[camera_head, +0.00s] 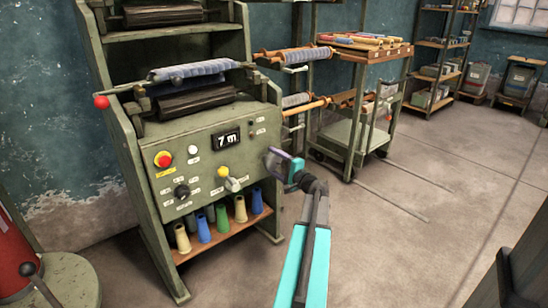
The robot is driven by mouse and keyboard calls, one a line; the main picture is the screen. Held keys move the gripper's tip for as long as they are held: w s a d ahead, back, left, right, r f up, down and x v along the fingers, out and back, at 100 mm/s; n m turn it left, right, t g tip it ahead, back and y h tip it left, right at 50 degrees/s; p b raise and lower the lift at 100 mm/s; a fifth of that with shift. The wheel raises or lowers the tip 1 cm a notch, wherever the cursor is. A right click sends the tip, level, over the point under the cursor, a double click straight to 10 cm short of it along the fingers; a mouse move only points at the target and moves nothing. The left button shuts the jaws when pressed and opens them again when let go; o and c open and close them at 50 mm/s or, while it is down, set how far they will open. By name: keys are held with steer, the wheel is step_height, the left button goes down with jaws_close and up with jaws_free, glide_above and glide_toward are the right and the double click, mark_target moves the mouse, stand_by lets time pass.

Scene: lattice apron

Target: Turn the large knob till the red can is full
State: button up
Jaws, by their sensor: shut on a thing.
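The green machine's sloped panel (205,170) faces me, with a display (226,138) reading "7 m". My gripper (272,161) is at the panel's right edge, shut on a dark, purplish knob-like thing that it mostly hides. I cannot tell for sure that this is the large knob. A black knob (181,191) sits low on the panel's left, and a grey lever-like knob (233,184) sits near the middle, apart from my gripper. A red cylinder (13,250), possibly the red can, is cut off at the left edge; its inside is hidden.
A red button (163,159) and a white button (192,149) are on the panel. Coloured cones (203,228) stand on a shelf below. A trolley (342,135) stands behind to the right. The floor to the right is mostly clear.

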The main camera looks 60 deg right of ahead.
steer(key=m+p, duration=0.2)
steer(key=shift+r+m, duration=0.15)
steer(key=shift+m, duration=0.25)
steer(key=shift+f+m+p, duration=0.2)
steer(key=shift+m+p, duration=0.95)
steer(key=shift+m, duration=0.35)
steer(key=o, duration=1.1)
steer(key=shift+c, duration=0.2)
steer(key=p+v, duration=0.2)
steer(key=v, duration=1.2)
